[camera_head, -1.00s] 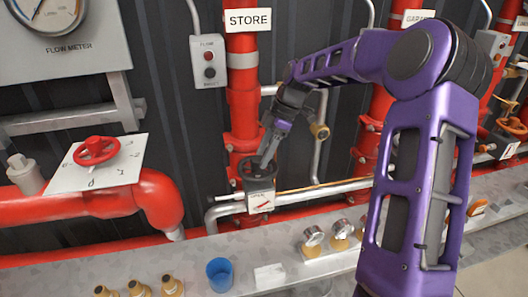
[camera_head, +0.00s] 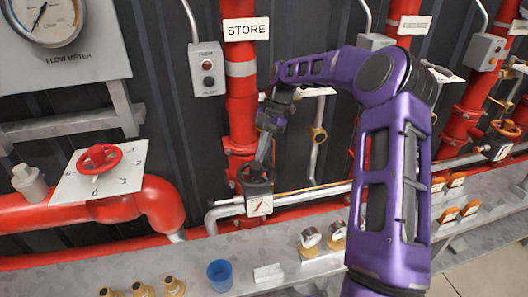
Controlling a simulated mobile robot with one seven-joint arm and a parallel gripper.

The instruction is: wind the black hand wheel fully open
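The black hand wheel (camera_head: 257,178) sits low on the red pipe under the STORE sign, with a small white card with a red pointer (camera_head: 260,206) just below its front. My gripper (camera_head: 262,161) reaches down from above with its fingers at the wheel's top, overlapping its rim in the picture. The fingers are small and dark against the wheel. I cannot tell how far apart they are or whether they grip the rim.
A red hand wheel (camera_head: 99,158) on a white marked plate stands at left. A grey pipe (camera_head: 310,194) runs right from beside the black wheel. A blue cup (camera_head: 220,275), gauges (camera_head: 310,240) and brass fittings (camera_head: 141,289) stand on the grey ledge below.

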